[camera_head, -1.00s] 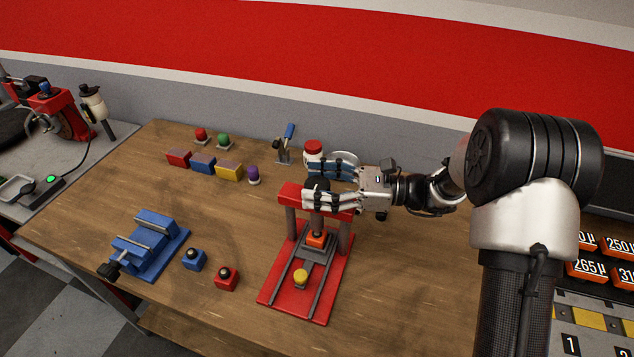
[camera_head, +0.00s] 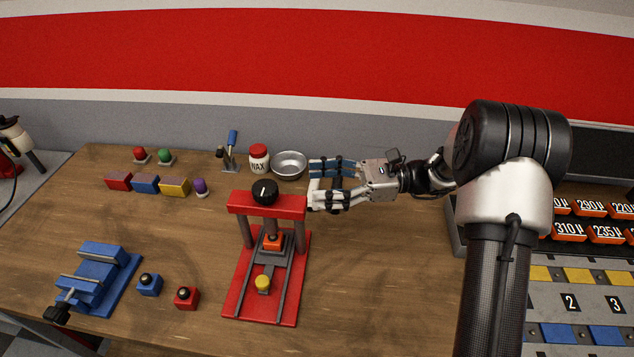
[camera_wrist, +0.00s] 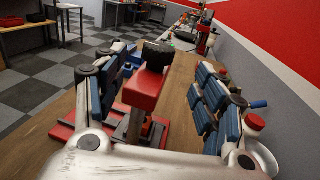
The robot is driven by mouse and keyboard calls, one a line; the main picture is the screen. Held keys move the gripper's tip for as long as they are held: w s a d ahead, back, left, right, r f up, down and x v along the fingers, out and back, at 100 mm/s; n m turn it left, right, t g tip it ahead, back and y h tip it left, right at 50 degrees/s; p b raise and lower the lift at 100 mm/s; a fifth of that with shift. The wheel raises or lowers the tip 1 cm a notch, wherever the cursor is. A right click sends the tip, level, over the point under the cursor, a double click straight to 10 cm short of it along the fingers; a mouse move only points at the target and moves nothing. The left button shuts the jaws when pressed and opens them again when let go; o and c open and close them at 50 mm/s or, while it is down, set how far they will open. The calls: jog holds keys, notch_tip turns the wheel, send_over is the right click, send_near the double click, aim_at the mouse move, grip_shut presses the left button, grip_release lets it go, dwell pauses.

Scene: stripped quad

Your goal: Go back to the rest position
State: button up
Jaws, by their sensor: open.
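My gripper (camera_head: 312,184) is open and empty above the right part of the wooden workbench (camera_head: 390,270). Its fingers point left, just right of the red press (camera_head: 268,204) with a black knob (camera_head: 264,192). In the wrist view the press's red crossbar (camera_wrist: 144,90) shows between the two blue-padded fingers, beyond the fingertips or level with them; I cannot tell which. An orange-topped block (camera_head: 272,241) sits under the press, and a yellow knob (camera_head: 263,283) is in front of it.
A metal bowl (camera_head: 289,164) and a WAX jar (camera_head: 259,158) stand close behind the fingers. Colored blocks (camera_head: 146,184) line the back left. A blue vise (camera_head: 100,278), a blue button block (camera_head: 149,285) and a red one (camera_head: 187,297) are front left. Labelled bins (camera_head: 590,207) stand right.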

jog(key=s+r+n+g+h, duration=0.1)
jog(key=s+r+n+h, duration=0.1)
jog(key=s+n+h, duration=0.45)
jog(key=s+r+n+h, duration=0.2)
jog(key=s+r+h, duration=0.1)
jog(key=s, duration=0.7)
jog(key=s+d+n+t+h, duration=0.6)
jog(key=s+d+n+h, duration=0.2)
jog(key=s+d, duration=0.2)
jog(key=shift+d+r+n+t, duration=0.2)
jog(key=shift+d+n+t, duration=0.2)
jog(key=shift+d, duration=0.6)
jog(key=shift+h, duration=0.25)
